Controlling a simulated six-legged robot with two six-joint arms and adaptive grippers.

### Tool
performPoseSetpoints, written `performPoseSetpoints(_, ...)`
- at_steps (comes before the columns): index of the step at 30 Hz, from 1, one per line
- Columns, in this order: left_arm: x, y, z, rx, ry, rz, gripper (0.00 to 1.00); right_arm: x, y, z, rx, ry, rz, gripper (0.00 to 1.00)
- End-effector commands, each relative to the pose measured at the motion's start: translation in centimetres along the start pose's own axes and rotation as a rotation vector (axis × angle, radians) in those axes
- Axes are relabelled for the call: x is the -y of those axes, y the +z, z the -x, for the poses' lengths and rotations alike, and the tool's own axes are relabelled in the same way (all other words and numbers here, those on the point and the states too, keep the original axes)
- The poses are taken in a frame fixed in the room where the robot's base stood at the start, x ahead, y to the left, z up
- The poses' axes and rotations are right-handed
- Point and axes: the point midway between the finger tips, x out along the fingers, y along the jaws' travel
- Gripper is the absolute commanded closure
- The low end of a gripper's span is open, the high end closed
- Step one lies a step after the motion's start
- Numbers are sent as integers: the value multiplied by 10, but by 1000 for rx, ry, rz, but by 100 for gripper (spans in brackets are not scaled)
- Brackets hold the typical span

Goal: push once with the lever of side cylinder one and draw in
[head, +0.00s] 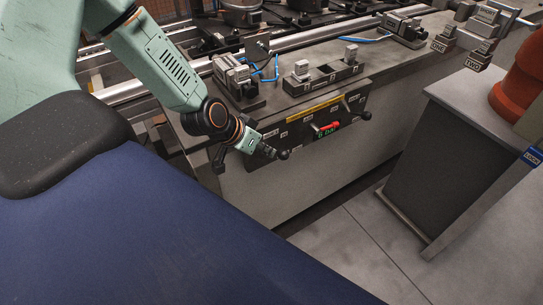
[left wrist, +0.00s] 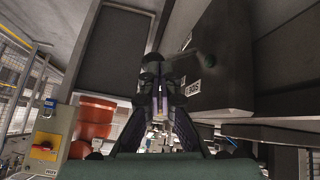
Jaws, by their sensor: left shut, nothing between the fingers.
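The dark control panel (head: 345,110) is on the front of the grey bench in the head view. A lever with a round dark knob (head: 283,155) sticks out near its left end. In the left wrist view this lever (left wrist: 205,59) shows beside a small white label (left wrist: 190,88) that I cannot read surely. My left gripper (head: 269,151) is shut and empty, with its tips right beside the knob. In the left wrist view the gripper (left wrist: 156,68) points just left of the lever. I cannot tell whether they touch. My right gripper is not in view.
Fixtures with blue hoses (head: 268,70) stand on the bench top. A grey cabinet (head: 440,165) stands at right. Floor between is clear.

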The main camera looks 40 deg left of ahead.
Motion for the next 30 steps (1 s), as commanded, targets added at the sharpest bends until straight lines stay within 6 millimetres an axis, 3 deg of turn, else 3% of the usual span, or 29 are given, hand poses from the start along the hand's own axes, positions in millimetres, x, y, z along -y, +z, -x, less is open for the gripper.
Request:
performPoseSetpoints(9,-4,-3,-17,0,0,-1,100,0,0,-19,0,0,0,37)
performPoseSetpoints(30,-7,-2,-18,-6,-31,-28,100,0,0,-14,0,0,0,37)
